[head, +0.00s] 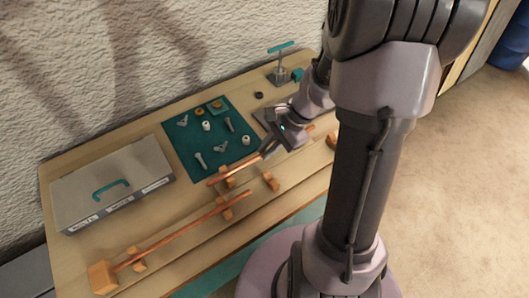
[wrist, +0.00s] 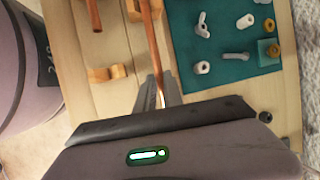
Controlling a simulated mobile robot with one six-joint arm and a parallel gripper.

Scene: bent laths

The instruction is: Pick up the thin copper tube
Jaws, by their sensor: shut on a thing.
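The thin copper tube (head: 232,174) lies slantwise over the wooden table, its left end by a small wooden block. My gripper (head: 267,152) is shut on it and hides part of it in the head view. In the wrist view, the tube (wrist: 149,35) runs from the top edge down between the fingers of my gripper (wrist: 158,88). Whether the tube is clear of its supports, I cannot tell. A second copper-coloured tube (head: 180,232) lies nearer the front edge on wooden blocks; it also shows in the wrist view (wrist: 93,14).
A teal mat (head: 185,140) with several small fittings and bolts lies just behind the tube. A grey case (head: 110,184) with a teal handle stands at the left. Small wooden blocks (head: 270,182) stand near the tubes. A clamp-like tool (head: 280,74) stands at the back.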

